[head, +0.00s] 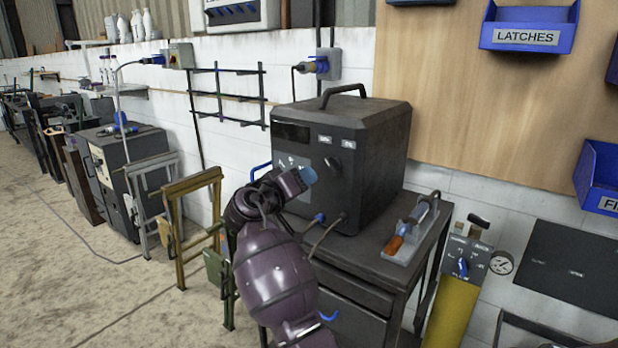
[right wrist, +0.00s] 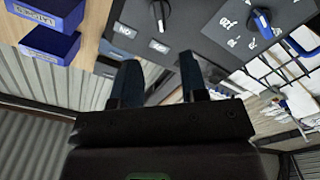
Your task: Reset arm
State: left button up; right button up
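My right gripper (head: 304,177) reaches up in front of the dark welding machine (head: 375,135), by the left part of its front panel. Its blue fingertips cover part of the panel. In the right wrist view, the two blue fingers of this gripper (right wrist: 160,78) stand apart with nothing seen between them. I cannot tell from the head view whether the fingertips touch the machine. My left gripper is out of view.
The machine stands on a dark cabinet (head: 352,290), with a torch in a grey holder (head: 405,245) beside it. A yellow cylinder (head: 450,310) with a gauge is at right. Blue bins (head: 528,25) hang on the wooden board. Metal frames (head: 180,225) stand left; open floor lies farther left.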

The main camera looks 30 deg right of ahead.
jog(key=shift+a, duration=0.1)
dwell(0.5)
jog(key=w+a+n+t+y, duration=0.5)
jog(key=a+n+t+y, duration=0.15)
jog(key=t, duration=0.25)
jog(key=s+a+f+n+t+y, duration=0.1)
jog(key=s+f+y, duration=0.3)
jog(key=f, duration=0.3)
jog(key=s+a+f+n+t+y, duration=0.1)
jog(key=s+a+f+y, duration=0.1)
jog(key=s+f+y, duration=0.35)
jog(key=s+d+f+m+g, duration=0.1)
jog(key=s+d+f+g, duration=0.1)
jog(key=s+f, duration=1.2)
jog(key=s+d+f+m+g, duration=0.1)
jog(key=s+f+g, duration=0.3)
jog(key=s+f, duration=1)
jog(key=s, duration=0.4)
jog(key=shift+d+g, duration=0.3)
jog(key=shift+d, duration=0.05)
